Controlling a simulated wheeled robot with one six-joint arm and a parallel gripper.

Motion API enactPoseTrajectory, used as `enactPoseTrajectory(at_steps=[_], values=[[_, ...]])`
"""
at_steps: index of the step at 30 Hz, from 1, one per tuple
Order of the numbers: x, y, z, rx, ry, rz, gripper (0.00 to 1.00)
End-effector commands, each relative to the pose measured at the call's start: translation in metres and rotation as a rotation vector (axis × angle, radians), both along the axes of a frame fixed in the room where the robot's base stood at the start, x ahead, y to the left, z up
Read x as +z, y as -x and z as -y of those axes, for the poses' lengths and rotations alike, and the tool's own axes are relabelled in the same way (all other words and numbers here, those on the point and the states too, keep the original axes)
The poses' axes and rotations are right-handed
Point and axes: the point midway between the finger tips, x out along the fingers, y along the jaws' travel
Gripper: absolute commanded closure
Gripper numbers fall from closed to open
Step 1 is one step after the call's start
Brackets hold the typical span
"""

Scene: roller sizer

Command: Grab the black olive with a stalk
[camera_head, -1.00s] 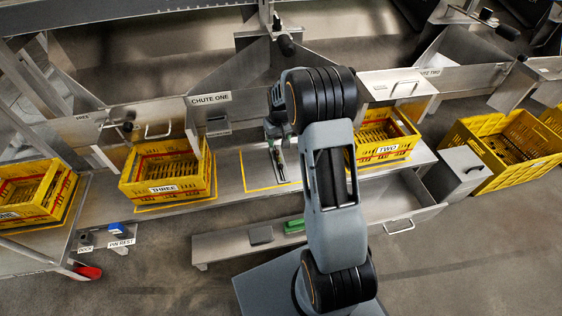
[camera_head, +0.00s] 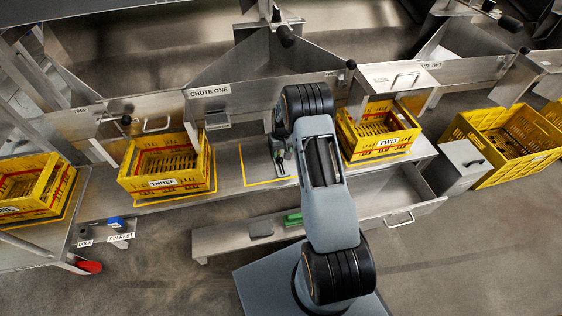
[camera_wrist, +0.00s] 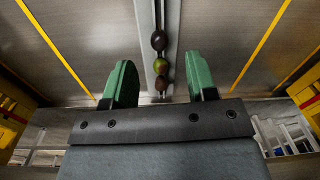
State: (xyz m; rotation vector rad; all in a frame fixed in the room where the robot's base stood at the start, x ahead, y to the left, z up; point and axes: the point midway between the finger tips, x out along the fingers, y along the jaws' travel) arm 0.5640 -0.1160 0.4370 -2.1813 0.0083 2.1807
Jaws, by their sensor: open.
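In the wrist view, a few olives sit in a row along a narrow metal channel (camera_wrist: 145,15). The far olive (camera_wrist: 158,40) is dark, nearly black. The near olive (camera_wrist: 161,83) is dark brown and partly hidden. I cannot make out a stalk on any of them. My gripper (camera_wrist: 160,80) has green fingers spread wide, one on each side of the row, and holds nothing. In the head view my gripper (camera_head: 280,156) is low over the bench, partly hidden by my arm; the olives cannot be made out there.
Yellow crate THREE (camera_head: 208,180) stands left of the yellow-outlined bench area (camera_head: 258,165). Crate TWO (camera_head: 378,153) stands right. CHUTE ONE's metal wall (camera_head: 235,98) rises behind. A front ledge (camera_head: 225,240) holds a grey block (camera_head: 260,228) and a green block (camera_head: 293,220).

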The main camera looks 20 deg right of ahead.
Motion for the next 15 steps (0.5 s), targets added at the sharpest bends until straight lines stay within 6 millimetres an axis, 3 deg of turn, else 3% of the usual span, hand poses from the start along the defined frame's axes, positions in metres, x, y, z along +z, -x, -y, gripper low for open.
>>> enactPoseTrajectory(at_steps=[15], values=[[-0.052,0.0,-0.001,0.0,0.0,0.0,0.48]])
